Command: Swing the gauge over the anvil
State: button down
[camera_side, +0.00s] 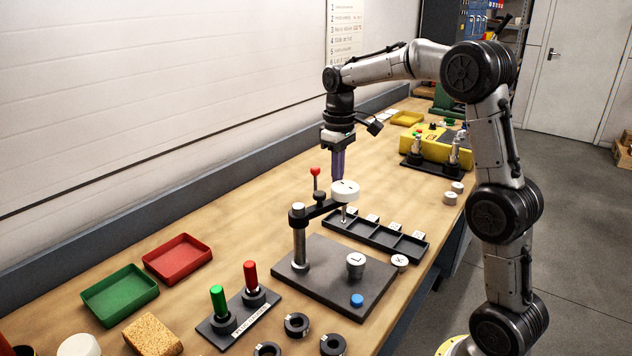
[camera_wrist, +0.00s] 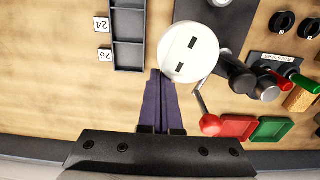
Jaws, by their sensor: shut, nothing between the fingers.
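The gauge (camera_side: 346,187) is a white round dial on a dark swing arm (camera_side: 322,206), carried by a steel post (camera_side: 300,245) on a dark base plate (camera_side: 325,283). A thin stem hangs under the dial, by the plate's back edge. The anvil, a short grey cylinder (camera_side: 356,262), stands on the plate nearer the camera, apart from the dial. In the wrist view the dial (camera_wrist: 188,52) shows two dark slots. My gripper (camera_side: 338,180) points down with purple fingers shut and empty. Its fingertips (camera_wrist: 160,74) are right beside the dial's rim; contact cannot be told.
A red-knobbed lever (camera_side: 315,173) rises by the swing arm. A dark compartment tray (camera_side: 385,243) lies behind the plate. A blue button (camera_side: 357,300) sits on the plate; a white X-marked disc (camera_side: 400,261) is beside it. Red (camera_side: 177,258) and green trays (camera_side: 120,294) lie left.

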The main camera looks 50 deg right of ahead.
aim_at(356, 186)
jog(key=shift+s, duration=0.4)
jog(key=shift+s+a, duration=0.15)
jog(key=shift+s, duration=0.95)
jog(key=shift+s, duration=0.15)
jog(key=shift+s+a, duration=0.2)
jog(key=shift+s, duration=0.3)
jog(key=shift+s+a, duration=0.15)
jog(key=shift+s, duration=0.35)
jog(key=shift+s+a, duration=0.3)
jog(key=shift+s, duration=0.25)
jog(key=shift+s+a, duration=0.25)
jog(key=shift+s, duration=0.25)
jog(key=shift+s+a, duration=0.1)
